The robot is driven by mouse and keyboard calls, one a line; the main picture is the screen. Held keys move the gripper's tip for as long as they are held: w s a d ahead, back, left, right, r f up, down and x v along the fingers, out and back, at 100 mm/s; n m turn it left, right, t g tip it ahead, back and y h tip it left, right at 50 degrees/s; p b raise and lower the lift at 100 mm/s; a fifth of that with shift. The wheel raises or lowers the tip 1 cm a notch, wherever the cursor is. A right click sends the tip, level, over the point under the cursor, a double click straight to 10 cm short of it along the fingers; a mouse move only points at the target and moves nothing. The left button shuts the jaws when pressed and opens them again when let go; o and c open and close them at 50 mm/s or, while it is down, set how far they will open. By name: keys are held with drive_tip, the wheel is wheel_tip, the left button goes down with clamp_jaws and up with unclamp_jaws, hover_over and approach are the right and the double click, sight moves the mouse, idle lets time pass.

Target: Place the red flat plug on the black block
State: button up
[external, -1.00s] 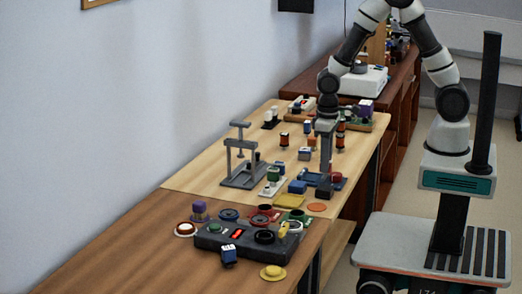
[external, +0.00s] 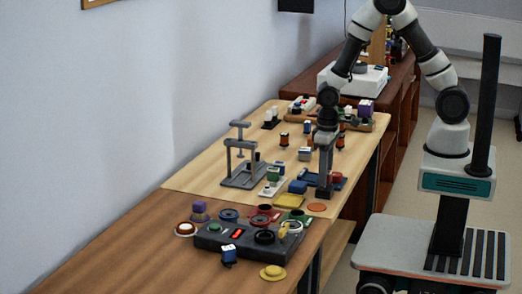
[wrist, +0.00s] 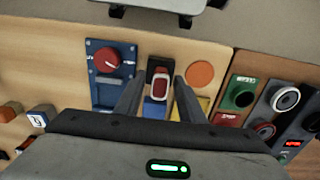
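In the wrist view a red piece with a pale rim, which looks like the red flat plug (wrist: 160,88), lies between my fingers. A black block (wrist: 158,63) shows around its upper end; I cannot tell whether they touch. My gripper (wrist: 157,79) is open, with a gap between each finger and the red piece. In the external view my gripper (external: 325,194) points straight down, low over the front right of the light wooden table; it hides the plug and block there.
A blue panel with a red knob (wrist: 107,60) is just left of my fingers, and an orange disc (wrist: 200,74) just right. Yellow and blue pieces lie close below. A grey frame (external: 240,170) stands left, and a dark control box (external: 225,240) is on the nearer brown table.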

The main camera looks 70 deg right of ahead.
drive_tip(key=shift+r, duration=0.1)
wheel_tip(320, 180, up, 12)
drive_tip(key=p, duration=0.2)
drive_tip(key=s+d+r+t+p, duration=0.2)
drive_tip(key=s+r, duration=0.2)
drive_tip(key=r, duration=0.4)
drive_tip(key=s+d+r+t+p, duration=0.1)
drive_tip(key=s+r, duration=0.3)
drive_tip(key=r, duration=0.5)
drive_tip(key=s+d+r+t+p, duration=0.2)
drive_tip(key=s+d+r+p, duration=0.1)
drive_tip(key=r, duration=0.6)
drive_tip(key=shift+s+d+t, duration=0.3)
drive_tip(key=shift+s+d, duration=0.2)
drive_tip(key=shift+s, duration=0.25)
